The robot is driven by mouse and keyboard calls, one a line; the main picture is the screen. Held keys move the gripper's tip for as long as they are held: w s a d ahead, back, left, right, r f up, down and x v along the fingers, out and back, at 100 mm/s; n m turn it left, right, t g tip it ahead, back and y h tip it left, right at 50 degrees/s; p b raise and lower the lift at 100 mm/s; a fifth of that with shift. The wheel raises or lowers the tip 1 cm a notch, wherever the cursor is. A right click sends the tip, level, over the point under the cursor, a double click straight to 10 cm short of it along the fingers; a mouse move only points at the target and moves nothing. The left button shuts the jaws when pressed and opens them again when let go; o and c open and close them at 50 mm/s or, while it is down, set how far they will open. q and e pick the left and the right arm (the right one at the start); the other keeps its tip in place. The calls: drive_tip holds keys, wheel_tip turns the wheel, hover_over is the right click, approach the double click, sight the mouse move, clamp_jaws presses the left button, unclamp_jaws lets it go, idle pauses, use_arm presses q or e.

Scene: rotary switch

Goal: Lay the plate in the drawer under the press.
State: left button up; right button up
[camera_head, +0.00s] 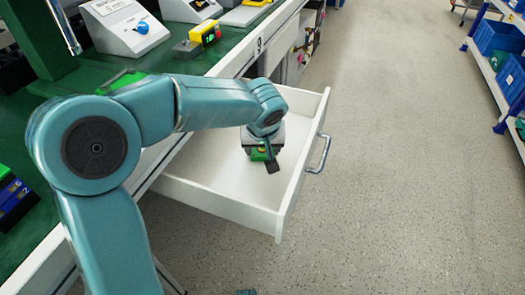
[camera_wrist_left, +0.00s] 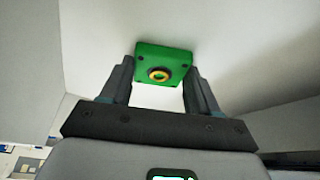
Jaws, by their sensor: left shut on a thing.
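The plate is a green square piece (camera_head: 257,153) with a yellow ring at its centre; in the left wrist view the plate (camera_wrist_left: 146,56) lies between the two fingers. My left gripper (camera_head: 265,160) reaches into the open white drawer (camera_head: 205,195) and is shut on the plate, low inside the drawer. I cannot tell whether the plate touches the drawer floor. The wrist and fingers hide part of the plate in the head view. I cannot clearly identify the press.
The drawer front has a metal handle (camera_head: 319,154). The green-topped workbench (camera_head: 215,55) runs along the left, with a white box with a blue knob (camera_head: 125,27) and a yellow device (camera_head: 205,32). Blue bins (camera_head: 497,37) stand on a right-hand shelf. The speckled floor between is clear.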

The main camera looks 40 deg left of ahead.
use_arm(q)
drive_tip(key=shift+r, duration=0.1)
drive_tip(key=shift+f, duration=0.2)
drive_tip(key=o, duration=1.1)
drive_tip(key=shift+r, duration=0.1)
drive_tip(key=shift+c, duration=0.2)
drive_tip(key=shift+r+p, duration=0.3)
drive_tip(key=shift+r, duration=0.15)
drive_tip(key=p+v, duration=0.4)
drive_tip(key=v, duration=0.7)
drive_tip(key=shift+s, duration=0.15)
drive_tip(key=shift+d+r, duration=0.1)
drive_tip(key=shift+d, duration=0.05)
